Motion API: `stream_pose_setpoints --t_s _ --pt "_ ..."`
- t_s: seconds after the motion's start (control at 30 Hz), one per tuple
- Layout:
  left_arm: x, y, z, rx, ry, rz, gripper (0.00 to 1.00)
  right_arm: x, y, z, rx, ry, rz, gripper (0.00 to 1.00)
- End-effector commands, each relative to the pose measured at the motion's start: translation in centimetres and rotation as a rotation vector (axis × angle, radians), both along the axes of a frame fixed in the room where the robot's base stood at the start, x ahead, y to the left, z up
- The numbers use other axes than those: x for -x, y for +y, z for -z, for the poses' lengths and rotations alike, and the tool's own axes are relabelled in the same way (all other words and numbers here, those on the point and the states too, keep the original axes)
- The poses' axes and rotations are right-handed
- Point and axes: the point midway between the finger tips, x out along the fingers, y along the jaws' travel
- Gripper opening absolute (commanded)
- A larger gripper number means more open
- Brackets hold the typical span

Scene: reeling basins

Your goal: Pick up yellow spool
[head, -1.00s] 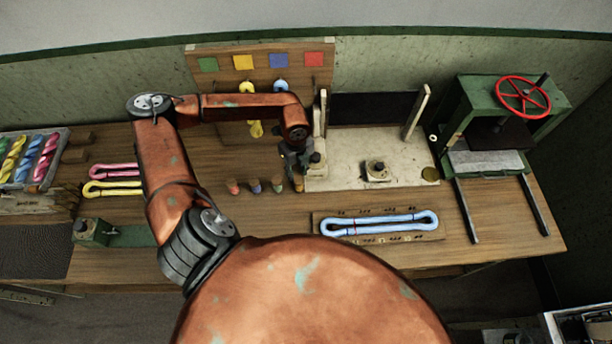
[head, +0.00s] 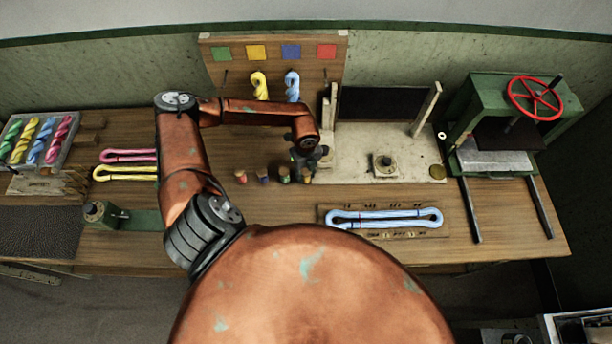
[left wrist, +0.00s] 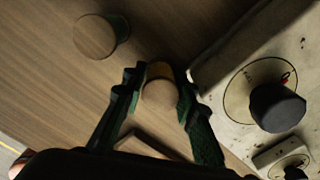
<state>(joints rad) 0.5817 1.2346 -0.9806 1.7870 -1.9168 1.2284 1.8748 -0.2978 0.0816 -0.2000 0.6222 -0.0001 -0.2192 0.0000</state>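The yellow spool (head: 307,177) stands on the wooden table at the right end of a row of small spools, beside the pale base plate. My left gripper (head: 305,161) reaches down over it from above. In the left wrist view, the round wooden top of the spool (left wrist: 160,96) sits between the two fingers of the left gripper (left wrist: 160,84), with a yellow edge showing past it. The fingers appear to touch it on both sides. The spool looks upright and at table height. My right gripper is not in view.
Green (head: 284,176), blue (head: 263,177) and red (head: 241,177) spools stand to the left. The pale base plate (head: 350,168) with posts is close on the right. A blue skein (head: 385,218) lies on a board in front. A green press (head: 510,120) stands far right.

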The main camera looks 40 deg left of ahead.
Motion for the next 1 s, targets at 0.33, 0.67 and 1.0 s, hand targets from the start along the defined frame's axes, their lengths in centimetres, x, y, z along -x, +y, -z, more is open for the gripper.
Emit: stream_pose_setpoints --t_s 0.33,0.67,1.0 --pt "0.0 0.0 0.0 0.0 0.001 -0.001 0.01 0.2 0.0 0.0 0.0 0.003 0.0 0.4" --pt "0.0 0.1 -0.3 -0.001 0.0 -0.001 0.01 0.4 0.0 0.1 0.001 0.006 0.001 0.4" --pt "0.6 -0.9 -4.3 0.002 -0.002 0.004 0.01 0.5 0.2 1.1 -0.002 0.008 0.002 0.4"
